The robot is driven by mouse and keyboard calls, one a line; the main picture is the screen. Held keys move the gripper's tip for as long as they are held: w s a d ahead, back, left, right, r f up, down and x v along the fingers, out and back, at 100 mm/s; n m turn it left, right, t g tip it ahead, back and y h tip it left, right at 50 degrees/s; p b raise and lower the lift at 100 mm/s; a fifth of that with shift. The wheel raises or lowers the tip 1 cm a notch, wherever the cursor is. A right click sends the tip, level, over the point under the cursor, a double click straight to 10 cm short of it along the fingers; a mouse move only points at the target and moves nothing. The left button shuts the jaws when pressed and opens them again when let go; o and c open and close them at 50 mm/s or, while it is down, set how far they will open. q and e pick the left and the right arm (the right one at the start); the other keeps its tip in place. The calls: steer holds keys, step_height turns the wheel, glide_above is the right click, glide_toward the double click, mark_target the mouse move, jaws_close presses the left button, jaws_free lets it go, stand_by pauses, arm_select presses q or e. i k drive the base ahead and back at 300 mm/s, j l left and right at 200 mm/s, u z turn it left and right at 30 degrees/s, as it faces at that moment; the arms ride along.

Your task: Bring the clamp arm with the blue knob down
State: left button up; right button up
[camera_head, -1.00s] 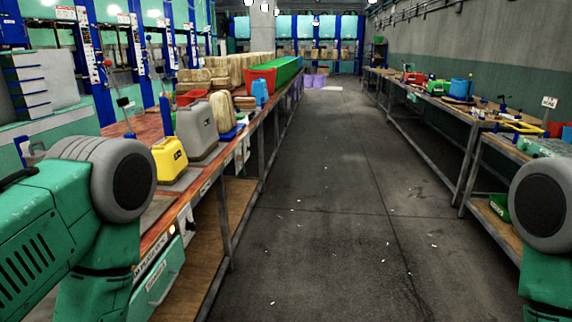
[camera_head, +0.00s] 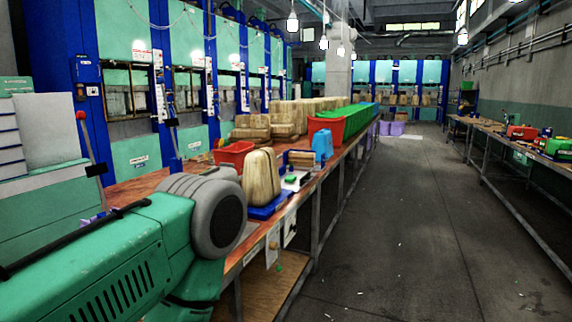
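A clamp arm with a blue knob (camera_head: 172,140) stands upright at the left workbench, just behind my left arm's grey joint. Its black lower part (camera_head: 177,166) shows just above that joint, and its base is hidden. A second upright clamp arm, with a red knob (camera_head: 82,117), stands further left, with a black part (camera_head: 96,170) lower down. My green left arm covers the near part of the bench. Neither of my grippers is in view.
The left workbench (camera_head: 131,188) carries a beige case (camera_head: 261,177), a red bin (camera_head: 235,153), a blue container (camera_head: 322,144) and larger red and green bins further back. Tall blue-and-green presses stand behind it.

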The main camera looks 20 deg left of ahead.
mark_target(170, 123)
steer(key=i+u, duration=0.25)
steer(key=i, duration=0.35)
steer(key=i+u, duration=0.25)
steer(key=i, duration=0.35)
steer(key=i+l+u, duration=0.25)
steer(key=i, duration=0.3)
steer(key=i+j, duration=0.05)
